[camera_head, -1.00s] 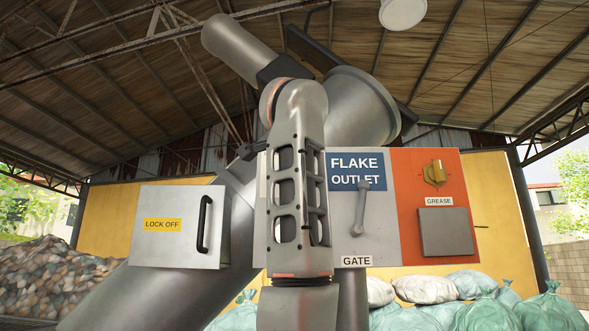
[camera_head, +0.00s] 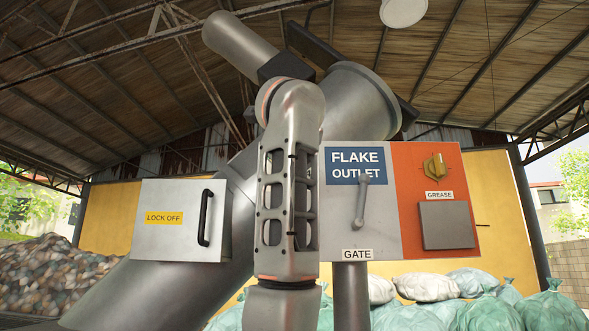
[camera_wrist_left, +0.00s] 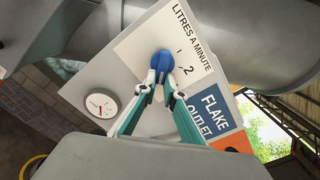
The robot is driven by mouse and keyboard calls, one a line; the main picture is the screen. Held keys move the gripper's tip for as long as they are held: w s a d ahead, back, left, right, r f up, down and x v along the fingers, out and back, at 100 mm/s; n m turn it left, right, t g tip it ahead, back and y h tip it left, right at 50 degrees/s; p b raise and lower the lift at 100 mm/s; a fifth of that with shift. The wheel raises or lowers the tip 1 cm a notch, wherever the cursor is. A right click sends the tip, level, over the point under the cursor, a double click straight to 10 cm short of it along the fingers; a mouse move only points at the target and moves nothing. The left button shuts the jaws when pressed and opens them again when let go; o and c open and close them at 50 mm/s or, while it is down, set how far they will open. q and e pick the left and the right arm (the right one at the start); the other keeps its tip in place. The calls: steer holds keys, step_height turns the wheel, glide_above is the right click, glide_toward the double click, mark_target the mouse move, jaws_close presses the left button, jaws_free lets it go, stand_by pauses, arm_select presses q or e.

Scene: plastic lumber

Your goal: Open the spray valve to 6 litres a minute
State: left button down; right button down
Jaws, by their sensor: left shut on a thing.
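The spray valve's blue knob (camera_wrist_left: 163,57) stands on a pale plate marked LITRES A MINUTE (camera_wrist_left: 150,35) in the left wrist view. Of the scale, only 1 and 2 can be read; the other marks and the knob's pointer are hidden. My left gripper (camera_wrist_left: 162,74) is shut on the knob, a finger on each side of its lower part. In the head view my arm covers the valve, and neither gripper shows there.
A gauge with a red needle (camera_wrist_left: 101,105) sits beside the plate. Green sacks (camera_head: 551,307) lie below at right.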

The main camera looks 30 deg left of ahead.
arm_select(q)
steer(key=shift+a+f+m, duration=0.15)
steer(key=shift+m, duration=1.05)
steer(key=c, duration=2.1)
jaws_free()
steer(key=shift+c, duration=0.2)
steer(key=shift+s, duration=0.1)
steer(key=v, duration=1.2)
steer(key=shift+s, duration=0.1)
